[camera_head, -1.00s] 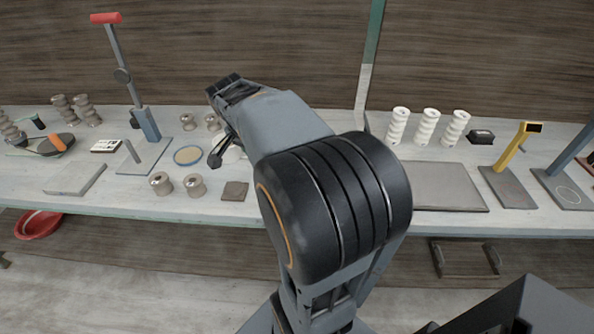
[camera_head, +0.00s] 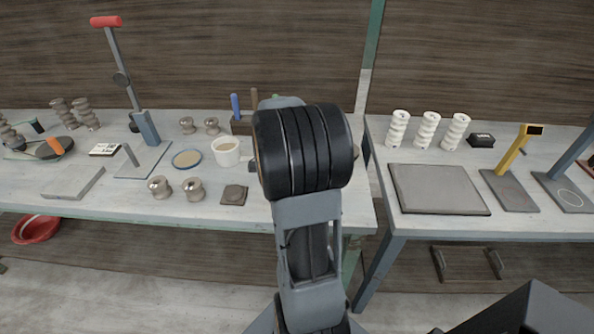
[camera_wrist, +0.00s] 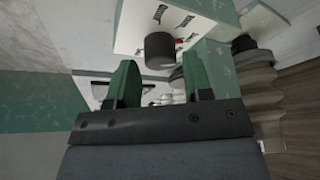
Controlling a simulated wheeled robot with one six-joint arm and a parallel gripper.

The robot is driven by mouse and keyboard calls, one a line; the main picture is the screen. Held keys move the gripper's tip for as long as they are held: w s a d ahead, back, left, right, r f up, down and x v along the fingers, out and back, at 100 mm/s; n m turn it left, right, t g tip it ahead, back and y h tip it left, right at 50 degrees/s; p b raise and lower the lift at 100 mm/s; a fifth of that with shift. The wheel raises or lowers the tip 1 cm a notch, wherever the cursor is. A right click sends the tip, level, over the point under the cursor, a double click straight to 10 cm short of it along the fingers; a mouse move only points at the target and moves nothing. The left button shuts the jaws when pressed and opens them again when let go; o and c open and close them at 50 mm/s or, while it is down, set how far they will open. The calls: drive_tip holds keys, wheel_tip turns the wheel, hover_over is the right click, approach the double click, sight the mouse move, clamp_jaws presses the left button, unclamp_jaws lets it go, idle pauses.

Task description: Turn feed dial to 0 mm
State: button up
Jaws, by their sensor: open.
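The feed dial (camera_wrist: 160,50) is a short dark round knob on a white panel (camera_wrist: 131,40) in the wrist view. Dark marks and a little red are printed on the panel around it; I cannot read its setting. My gripper (camera_wrist: 160,76) has two green fingers spread apart, with nothing held between them. The knob appears ahead of the gap between the fingertips; I see no clear contact. In the head view my arm hides the gripper, and I cannot make out the dial there.
In the wrist view a greyish ribbed clay piece (camera_wrist: 262,85) stands right of the panel. In the head view a cream mug (camera_head: 227,152), a round dish (camera_head: 187,159) and metal spools (camera_head: 193,189) lie left of my arm. A grey slab (camera_head: 438,189) lies right.

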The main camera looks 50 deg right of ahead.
drive_tip(key=shift+x, duration=1.2)
drive_tip(key=shift+c, duration=0.4)
drive_tip(key=c, duration=0.6)
drive_tip(key=shift+o, duration=0.2)
